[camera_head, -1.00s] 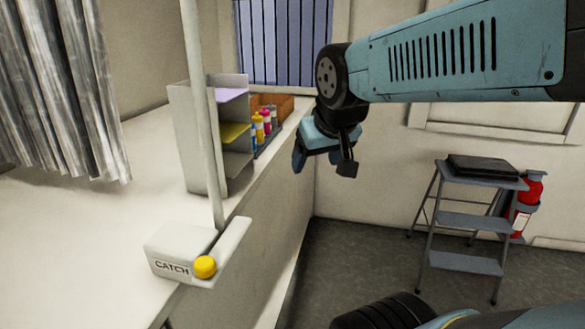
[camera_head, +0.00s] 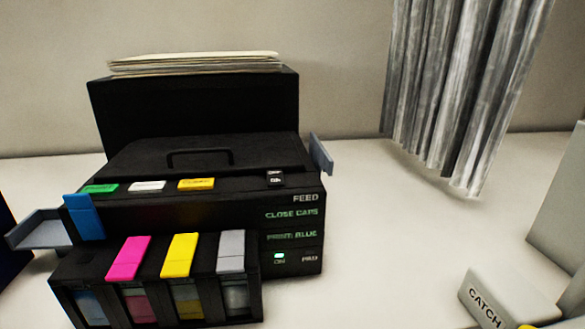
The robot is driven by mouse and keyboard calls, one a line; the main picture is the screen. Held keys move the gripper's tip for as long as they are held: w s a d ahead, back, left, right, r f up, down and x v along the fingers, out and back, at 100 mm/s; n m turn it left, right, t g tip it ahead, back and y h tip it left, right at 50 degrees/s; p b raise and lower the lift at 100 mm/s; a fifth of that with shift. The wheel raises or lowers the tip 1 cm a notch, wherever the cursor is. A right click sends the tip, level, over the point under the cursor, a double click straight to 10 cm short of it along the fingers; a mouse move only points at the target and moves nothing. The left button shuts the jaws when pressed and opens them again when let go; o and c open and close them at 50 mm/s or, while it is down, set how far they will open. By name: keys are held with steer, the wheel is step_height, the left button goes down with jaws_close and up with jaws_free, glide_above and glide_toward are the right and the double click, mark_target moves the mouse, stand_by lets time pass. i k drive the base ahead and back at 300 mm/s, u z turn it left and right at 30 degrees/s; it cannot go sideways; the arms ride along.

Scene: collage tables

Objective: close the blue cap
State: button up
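A black printer (camera_head: 200,155) stands on a white table, with a row of ink tanks along its front. The blue cap (camera_head: 84,217) stands tipped up at the back of the leftmost tank, which holds blue ink (camera_head: 92,306). The magenta cap (camera_head: 128,258), yellow cap (camera_head: 180,255) and grey cap (camera_head: 231,250) lie down over their tanks. Lit green text on the printer's front reads "CLOSE CAPS" and "PRINT: BLUE". My gripper is not in view.
A stack of paper (camera_head: 195,63) sits in the feeder behind. Grey side trays (camera_head: 40,230) stick out by the printer. A grey curtain (camera_head: 465,90) hangs at the back right. A box marked CATCH (camera_head: 490,300) stands at lower right.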

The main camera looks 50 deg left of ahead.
mark_target(85, 217)
steer(key=z, duration=0.3)
steer(key=i, duration=0.15)
steer(key=u, duration=3.15)
steer(key=k, duration=0.75)
steer(key=u, duration=0.25)
steer(key=i, duration=0.75)
steer(key=z, duration=0.05)
